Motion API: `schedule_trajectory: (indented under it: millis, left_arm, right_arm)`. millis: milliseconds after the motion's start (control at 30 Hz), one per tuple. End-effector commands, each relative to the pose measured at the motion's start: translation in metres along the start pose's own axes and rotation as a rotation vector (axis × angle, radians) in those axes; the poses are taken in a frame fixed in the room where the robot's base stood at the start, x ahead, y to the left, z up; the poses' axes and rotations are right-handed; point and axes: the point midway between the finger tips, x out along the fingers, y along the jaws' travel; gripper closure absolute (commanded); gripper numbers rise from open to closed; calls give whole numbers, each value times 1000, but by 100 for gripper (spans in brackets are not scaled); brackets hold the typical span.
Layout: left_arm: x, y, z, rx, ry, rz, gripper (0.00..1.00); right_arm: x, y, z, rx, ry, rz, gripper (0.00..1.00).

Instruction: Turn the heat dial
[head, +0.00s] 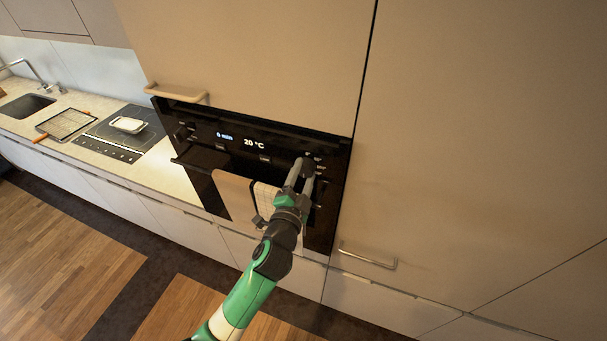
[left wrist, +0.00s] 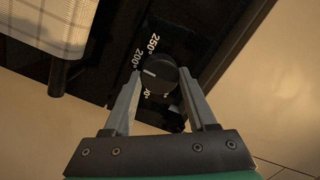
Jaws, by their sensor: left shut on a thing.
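The heat dial (left wrist: 157,74) is a round black knob with a light pointer mark, ringed by white numbers such as 200° and 250°. It sits at the right end of the black oven's control panel, where its dark knob (head: 309,162) shows in the head view. My left gripper (head: 304,168) reaches up to it. In the left wrist view its two grey fingers (left wrist: 160,82) stand on either side of the dial, shut on it. The oven display (head: 254,142) reads 20 °C. My right gripper is in neither view.
A towel (head: 237,194) hangs on the oven's handle bar, left of my arm. Another knob (head: 182,132) is at the panel's left end. Tall flat cabinet fronts (head: 480,130) stand right of the oven. A counter with a cooktop (head: 112,147) and a rack (head: 66,122) lies left.

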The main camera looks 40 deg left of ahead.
Motion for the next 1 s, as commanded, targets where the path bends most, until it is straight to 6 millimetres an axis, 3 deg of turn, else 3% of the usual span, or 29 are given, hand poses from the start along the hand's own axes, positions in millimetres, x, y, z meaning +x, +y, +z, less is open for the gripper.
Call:
schedule_trajectory:
  millis: [33,167,567,1000]
  left_arm:
    - [0,0,0,0,0,0,37]
    - [0,0,0,-1,0,0,14]
    - [-8,1,0,-2,0,0,13]
    - [-100,3,0,-1,2,3,13]
  right_arm:
    - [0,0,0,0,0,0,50]
    - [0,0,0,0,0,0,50]
    - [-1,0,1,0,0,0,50]
    - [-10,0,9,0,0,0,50]
